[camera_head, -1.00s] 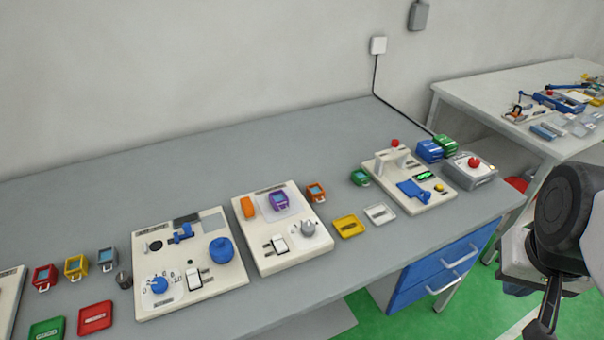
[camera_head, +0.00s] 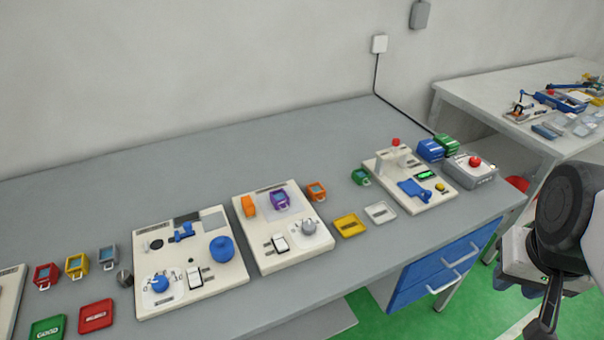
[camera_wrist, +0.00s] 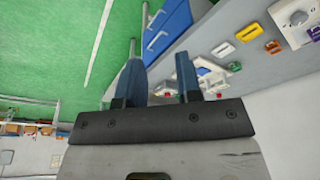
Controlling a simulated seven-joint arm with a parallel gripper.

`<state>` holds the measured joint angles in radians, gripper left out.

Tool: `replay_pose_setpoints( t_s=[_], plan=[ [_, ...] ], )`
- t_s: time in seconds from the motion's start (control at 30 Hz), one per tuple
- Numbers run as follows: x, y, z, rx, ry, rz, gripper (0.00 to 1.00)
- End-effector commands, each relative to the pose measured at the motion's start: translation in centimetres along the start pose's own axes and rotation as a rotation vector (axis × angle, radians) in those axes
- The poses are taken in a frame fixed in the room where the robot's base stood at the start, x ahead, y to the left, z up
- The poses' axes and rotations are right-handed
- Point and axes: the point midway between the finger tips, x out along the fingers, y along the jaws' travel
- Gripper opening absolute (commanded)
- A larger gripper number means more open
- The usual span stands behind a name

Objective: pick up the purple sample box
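The purple sample box (camera_head: 280,200) sits upright on the cream panel (camera_head: 262,258) in the middle of the grey bench, beside an orange block (camera_head: 248,206). It has a pale blue face and a light handle at its front. My arm shows at the right edge of the head view, well to the right of the box and off the bench's front edge. In the wrist view my gripper (camera_wrist: 158,70) has its two dark blue fingers spread apart, with nothing between them.
A second cream panel with a blue knob (camera_head: 222,249) stands left of the box's panel. An orange box (camera_head: 316,192), a yellow tray (camera_head: 350,226) and a white tray (camera_head: 380,212) lie to its right. Blue drawers (camera_head: 432,280) hang under the bench. The bench behind the panels is clear.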

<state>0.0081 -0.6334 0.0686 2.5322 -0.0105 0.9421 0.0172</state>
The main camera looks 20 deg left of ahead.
Motion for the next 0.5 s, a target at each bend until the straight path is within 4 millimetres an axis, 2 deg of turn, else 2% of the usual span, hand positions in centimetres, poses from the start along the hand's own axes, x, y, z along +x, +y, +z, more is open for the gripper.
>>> replay_pose_setpoints(
  t_s=[0.03, 0.27, 0.5],
  plan=[
    [0.0, 0.0, 0.0, 0.0, 0.0, 0.0, 0.4],
    [0.0, 0.0, 0.0, 0.0, 0.0, 0.0, 0.75],
    [0.0, 0.0, 0.0, 0.0, 0.0, 0.0, 0.77]
  ],
)
